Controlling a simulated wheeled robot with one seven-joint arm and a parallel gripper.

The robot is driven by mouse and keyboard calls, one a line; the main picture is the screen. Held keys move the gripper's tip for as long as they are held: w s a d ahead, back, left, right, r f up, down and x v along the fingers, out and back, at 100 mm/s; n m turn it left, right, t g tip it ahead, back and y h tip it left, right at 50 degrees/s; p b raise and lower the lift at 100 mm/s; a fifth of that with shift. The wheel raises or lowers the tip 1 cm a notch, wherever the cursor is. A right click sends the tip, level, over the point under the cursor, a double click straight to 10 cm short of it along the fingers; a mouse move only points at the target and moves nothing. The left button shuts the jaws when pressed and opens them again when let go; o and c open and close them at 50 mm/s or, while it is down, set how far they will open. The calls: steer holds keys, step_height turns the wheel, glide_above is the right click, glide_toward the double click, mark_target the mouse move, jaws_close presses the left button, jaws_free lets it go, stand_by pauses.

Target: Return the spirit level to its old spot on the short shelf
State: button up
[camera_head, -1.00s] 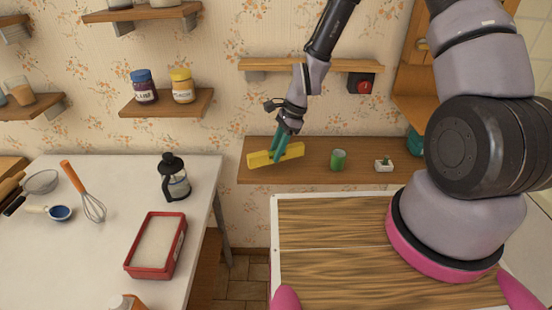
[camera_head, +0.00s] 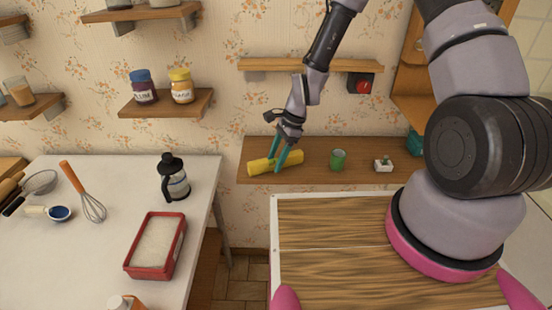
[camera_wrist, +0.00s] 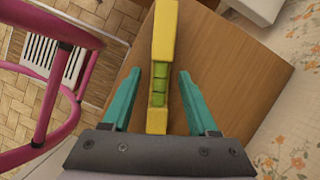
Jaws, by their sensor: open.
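The yellow spirit level (camera_head: 289,159) lies on the left end of the low wooden shelf (camera_head: 310,175). In the wrist view the spirit level (camera_wrist: 164,35) shows its green vial window and runs between the two teal fingers. My gripper (camera_head: 277,163) is open around the middle of the level, with a gap on each side in the wrist view (camera_wrist: 160,90). A shorter upper shelf (camera_head: 310,65) is fixed to the wall above.
A black box with a red dial (camera_head: 361,84) is under the upper shelf. The white table (camera_head: 110,200) is at left.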

steer(key=w+d+r+n+t, duration=0.1)
steer(key=d+r, duration=0.4)
steer(key=r, duration=0.6)
steer(key=w+d+r+n+t, duration=0.15)
steer(key=d+r, duration=0.35)
steer(key=r, duration=0.7)
steer(key=s+d+r+n+t, duration=0.2)
steer(key=s+d+r, duration=0.2)
steer(key=r, duration=0.3)
steer(key=s+d+r+n+t+h, duration=0.1)
steer(key=s+d+r+n+t, duration=0.1)
steer(key=s+d+r, duration=0.2)
steer(key=s+d+r+n+t+h, duration=0.1)
steer(key=s+d+r+n+t, duration=0.1)
steer(key=s+r, duration=0.4)
step_height(320, 180, up, 5)
steer(key=d+n, duration=0.1)
steer(key=d, duration=0.1)
steer(key=shift+s+d, duration=0.4)
